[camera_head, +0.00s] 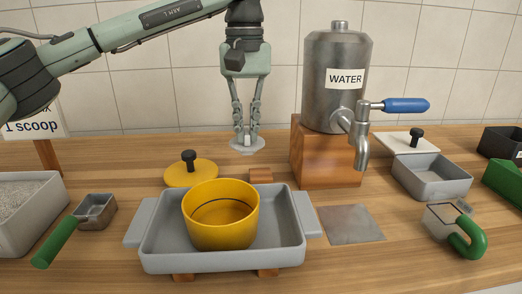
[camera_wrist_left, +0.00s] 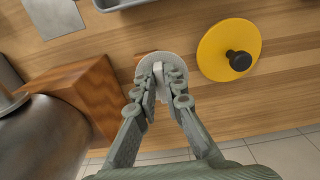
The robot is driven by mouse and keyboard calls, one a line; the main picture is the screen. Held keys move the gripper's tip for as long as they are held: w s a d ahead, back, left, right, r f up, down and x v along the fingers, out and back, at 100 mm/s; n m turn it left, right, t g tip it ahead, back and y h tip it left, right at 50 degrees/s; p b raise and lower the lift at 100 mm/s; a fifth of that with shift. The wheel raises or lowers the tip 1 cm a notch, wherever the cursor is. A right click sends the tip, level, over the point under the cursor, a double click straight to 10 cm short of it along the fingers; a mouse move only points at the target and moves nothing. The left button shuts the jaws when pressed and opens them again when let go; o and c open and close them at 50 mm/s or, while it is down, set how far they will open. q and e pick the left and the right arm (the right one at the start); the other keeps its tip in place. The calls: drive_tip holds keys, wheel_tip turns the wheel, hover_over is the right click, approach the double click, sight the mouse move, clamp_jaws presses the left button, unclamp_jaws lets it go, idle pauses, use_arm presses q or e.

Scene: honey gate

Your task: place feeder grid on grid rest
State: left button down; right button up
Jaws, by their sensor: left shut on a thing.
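The feeder grid (camera_head: 247,150), a pale grey disc with an upright grip, hangs under my left gripper (camera_head: 246,138). The fingers are shut on its grip, as the left wrist view also shows, with the disc (camera_wrist_left: 172,60) beyond the fingertips. The grid is behind the tray and appears above the table. A small wooden block (camera_head: 261,175), which looks like the grid rest, sits behind the tray, nearer the camera than the grid. In the wrist view the disc hides most of this block (camera_wrist_left: 141,56). My right gripper is not in view.
A yellow lid (camera_head: 190,174) lies left of the block. A yellow pot (camera_head: 219,228) stands in the grey tray (camera_head: 150,245) in front. The steel water tank (camera_head: 322,100) on its wooden stand (camera_head: 310,155) rises close on the right. A grey plate (camera_head: 350,224) lies right of the tray.

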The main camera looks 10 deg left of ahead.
sight(261, 140)
use_arm(q)
drive_tip(key=shift+w+d+f, duration=0.95)
drive_tip(key=shift+w+d, duration=0.05)
drive_tip(key=shift+d, duration=0.2)
drive_tip(key=shift+f, duration=2)
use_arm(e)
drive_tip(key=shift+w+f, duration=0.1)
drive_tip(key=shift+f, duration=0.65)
use_arm(q)
drive_tip(key=shift+f, duration=0.1)
drive_tip(key=c, duration=2.1)
unclamp_jaws()
drive_tip(key=shift+f, duration=0.1)
drive_tip(key=o, duration=0.5)
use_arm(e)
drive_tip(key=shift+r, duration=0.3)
